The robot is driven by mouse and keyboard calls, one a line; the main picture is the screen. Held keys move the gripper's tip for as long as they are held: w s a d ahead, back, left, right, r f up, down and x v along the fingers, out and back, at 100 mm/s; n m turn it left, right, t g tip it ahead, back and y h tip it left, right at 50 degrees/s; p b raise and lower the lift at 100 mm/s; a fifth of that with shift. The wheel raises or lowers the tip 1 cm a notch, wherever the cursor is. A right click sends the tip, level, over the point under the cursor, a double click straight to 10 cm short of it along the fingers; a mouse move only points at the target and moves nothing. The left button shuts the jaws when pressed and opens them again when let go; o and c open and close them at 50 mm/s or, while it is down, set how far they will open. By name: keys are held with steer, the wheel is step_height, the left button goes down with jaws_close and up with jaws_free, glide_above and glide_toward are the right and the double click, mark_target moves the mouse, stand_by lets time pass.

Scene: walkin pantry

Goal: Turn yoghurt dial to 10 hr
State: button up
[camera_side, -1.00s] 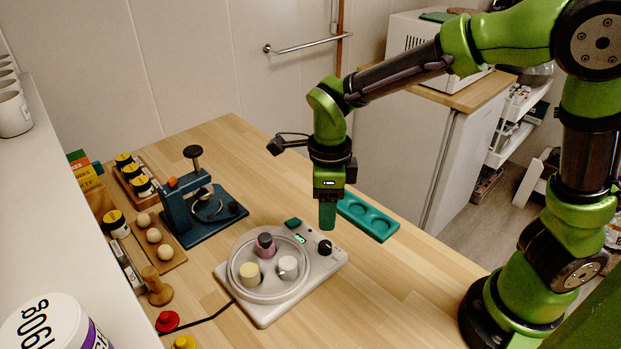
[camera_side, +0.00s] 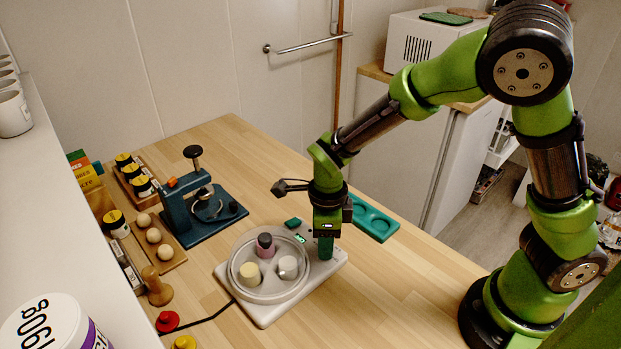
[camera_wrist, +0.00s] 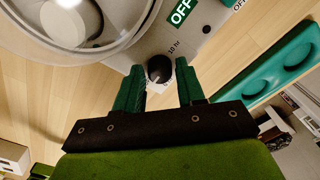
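The yoghurt maker (camera_side: 266,312) is a pale grey base with a round clear tub holding three jars. Its black dial (camera_wrist: 160,68) shows in the wrist view, with a printed "10 hr" mark just above it to the right. The dial's pointer is too small to read surely.
A green tray with round hollows (camera_side: 374,222) lies close behind my gripper. A dark blue press (camera_side: 187,213) stands left of the yoghurt maker. The table to the front right is clear.

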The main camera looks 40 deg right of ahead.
jaws_close()
